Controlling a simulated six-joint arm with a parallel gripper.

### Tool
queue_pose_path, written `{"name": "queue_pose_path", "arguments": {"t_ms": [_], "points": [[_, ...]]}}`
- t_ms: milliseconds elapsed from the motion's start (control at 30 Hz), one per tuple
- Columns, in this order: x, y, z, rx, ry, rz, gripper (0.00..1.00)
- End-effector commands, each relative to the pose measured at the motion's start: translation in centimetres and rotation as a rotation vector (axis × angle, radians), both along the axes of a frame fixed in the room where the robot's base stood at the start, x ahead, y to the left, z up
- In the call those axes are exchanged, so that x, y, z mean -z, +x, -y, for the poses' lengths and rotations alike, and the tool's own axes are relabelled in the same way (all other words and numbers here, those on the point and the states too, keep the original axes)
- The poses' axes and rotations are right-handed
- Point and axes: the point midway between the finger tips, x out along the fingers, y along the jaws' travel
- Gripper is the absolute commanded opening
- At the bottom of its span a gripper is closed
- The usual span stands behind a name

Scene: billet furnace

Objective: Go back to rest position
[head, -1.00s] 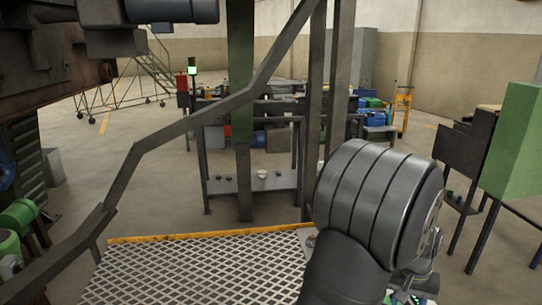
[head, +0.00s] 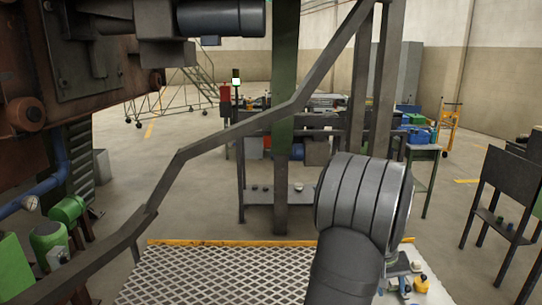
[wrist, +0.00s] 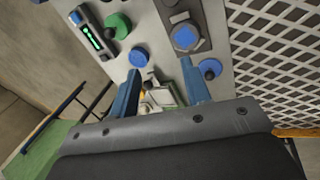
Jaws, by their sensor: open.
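My gripper (wrist: 162,82) shows in the wrist view with its two blue fingers apart and nothing clearly held between them. It is over a pale control panel (wrist: 222,62) carrying blue round buttons (wrist: 138,57), a green knob (wrist: 118,26) and a dark device with a green lit display (wrist: 95,38). A small pale object with a yellow part (wrist: 158,95) shows between and beyond the fingers; I cannot tell what it is. In the head view my arm covers the gripper, and part of the panel (head: 432,290) shows at the lower right.
A metal mesh platform (head: 215,275) with a yellow edge lies in front. A dark slanted rail (head: 225,133) and a green post (head: 284,100) cross the view. Rusty furnace machinery (head: 60,80) stands at the left, a cluttered workbench (head: 320,115) behind, and a dark stand (head: 505,205) at the right.

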Motion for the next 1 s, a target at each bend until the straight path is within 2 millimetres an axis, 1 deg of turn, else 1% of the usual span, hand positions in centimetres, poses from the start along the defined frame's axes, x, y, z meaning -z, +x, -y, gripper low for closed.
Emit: {"name": "queue_pose_path", "arguments": {"t_ms": [33,100,200,333,1000], "points": [[0.0,0.8,-0.6,-0.023,-0.01,-0.001,0.44],[0.0,1.6,-1.3,-0.047,-0.021,-0.002,0.44],[0.0,2.5,-2.0,-0.074,-0.034,-0.002,0.44],[0.0,3.2,-2.5,-0.094,-0.044,-0.002,0.44],[0.1,3.2,-2.5,-0.095,-0.046,-0.002,0.44]]}}
